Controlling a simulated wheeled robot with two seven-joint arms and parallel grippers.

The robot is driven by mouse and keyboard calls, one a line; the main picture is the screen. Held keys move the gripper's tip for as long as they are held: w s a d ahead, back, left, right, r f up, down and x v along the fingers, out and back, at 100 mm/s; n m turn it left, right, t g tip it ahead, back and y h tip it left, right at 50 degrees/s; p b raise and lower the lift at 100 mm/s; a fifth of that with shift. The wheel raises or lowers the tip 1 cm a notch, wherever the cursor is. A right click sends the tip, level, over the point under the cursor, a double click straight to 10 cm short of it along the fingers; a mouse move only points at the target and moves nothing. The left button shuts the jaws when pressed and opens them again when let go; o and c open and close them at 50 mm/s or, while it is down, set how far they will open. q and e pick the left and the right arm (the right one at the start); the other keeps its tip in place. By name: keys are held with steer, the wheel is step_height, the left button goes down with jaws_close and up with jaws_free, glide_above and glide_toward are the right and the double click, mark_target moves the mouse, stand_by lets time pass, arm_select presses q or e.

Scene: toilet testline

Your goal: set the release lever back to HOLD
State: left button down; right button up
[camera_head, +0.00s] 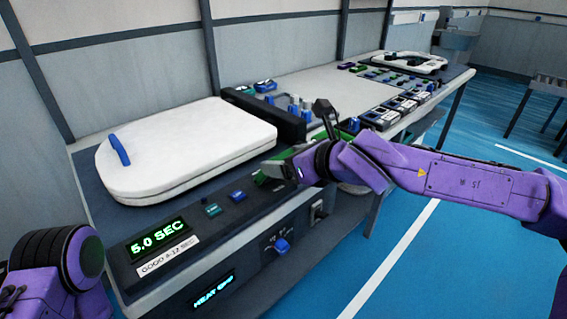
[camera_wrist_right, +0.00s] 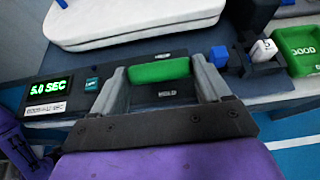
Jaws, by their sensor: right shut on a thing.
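The release lever's green handle (camera_wrist_right: 160,71) lies between the two grey fingers of my right gripper (camera_wrist_right: 163,84) in the wrist view, and the gripper is shut on it. A label reading HOLD (camera_wrist_right: 167,93) shows just below the handle, on the near side. Another small label, too small to read, shows above it. In the head view, my right gripper (camera_head: 283,170) is at the front edge of the bench, right of the white seat lid. Part of the green lever (camera_head: 263,179) shows there. My left arm shows at the lower left; its gripper is out of view.
The white lid (camera_head: 190,145) with a blue tab lies left of the lever. A display (camera_head: 158,238) reads 5.0 SEC above a "GOOD" label. Small buttons (camera_head: 237,195) and a blue knob (camera_head: 282,246) are close by. A green GOOD tray (camera_wrist_right: 299,48) lies right. The blue floor is open.

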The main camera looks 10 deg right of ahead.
steer(key=shift+s+f, duration=0.15)
steer(key=shift+f, duration=0.2)
steer(key=o, duration=1.5)
steer(key=shift+d, duration=0.1)
steer(key=shift+c, duration=0.2)
steer(key=shift+r, duration=0.1)
steer(key=shift+r, duration=0.1)
steer(key=v, duration=1)
steer(key=shift+s+d+p, duration=0.15)
steer(key=shift+s+p, duration=0.05)
steer(key=shift+p, duration=0.25)
